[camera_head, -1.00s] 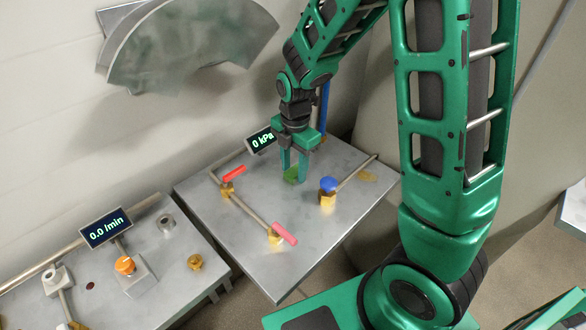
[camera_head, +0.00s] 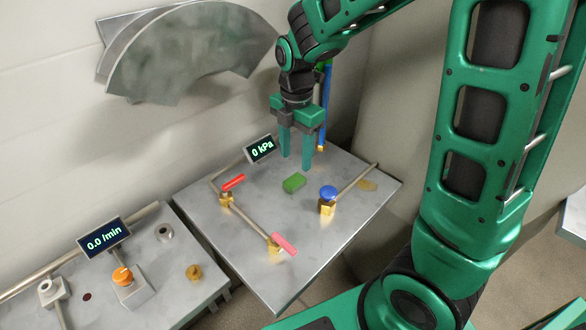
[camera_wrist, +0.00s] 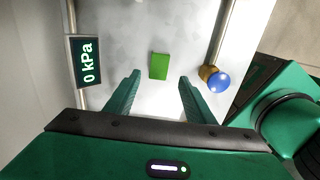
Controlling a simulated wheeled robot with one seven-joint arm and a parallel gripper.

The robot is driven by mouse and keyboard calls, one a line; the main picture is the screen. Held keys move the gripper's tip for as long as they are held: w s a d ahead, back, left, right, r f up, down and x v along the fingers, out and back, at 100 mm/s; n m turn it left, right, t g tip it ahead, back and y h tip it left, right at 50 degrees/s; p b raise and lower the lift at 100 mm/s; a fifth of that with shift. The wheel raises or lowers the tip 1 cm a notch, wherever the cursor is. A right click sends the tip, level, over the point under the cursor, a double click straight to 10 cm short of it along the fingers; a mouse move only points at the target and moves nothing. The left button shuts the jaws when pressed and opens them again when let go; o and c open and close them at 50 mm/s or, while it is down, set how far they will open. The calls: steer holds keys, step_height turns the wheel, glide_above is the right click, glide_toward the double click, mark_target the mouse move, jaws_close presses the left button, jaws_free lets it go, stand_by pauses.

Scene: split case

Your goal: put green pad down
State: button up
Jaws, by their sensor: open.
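The green pad (camera_head: 294,182) lies flat on the metal tabletop (camera_head: 240,240), between the red-handled valve and the blue-knobbed valve. It also shows in the wrist view (camera_wrist: 159,66), ahead of and between the fingers. My gripper (camera_head: 296,163) is open and empty, raised above the table behind the pad, apart from it. Both fingers show spread in the wrist view (camera_wrist: 157,98).
A red-handled valve (camera_head: 232,183), a pink-handled valve (camera_head: 285,243) and a blue-knobbed valve (camera_head: 328,193) with pipes stand around the pad. A display (camera_head: 261,149) reading "0 kPa" stands at the back edge. A second bench (camera_head: 150,300) with an orange knob (camera_head: 122,275) is at left.

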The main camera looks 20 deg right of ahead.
steer(key=shift+r, duration=1.7)
steer(key=s+d+r+m, duration=0.1)
steer(key=s+d+m, duration=0.7)
steer(key=s+m, duration=0.4)
steer(key=s+d+m, duration=0.8)
steer(key=s+m, duration=0.4)
steer(key=m, duration=0.4)
steer(key=shift+s+d+r+m, duration=0.2)
steer(key=shift+d+r+m, duration=0.2)
steer(key=shift+w+f, duration=0.25)
steer(key=shift+w, duration=0.4)
steer(key=shift+o, duration=0.5)
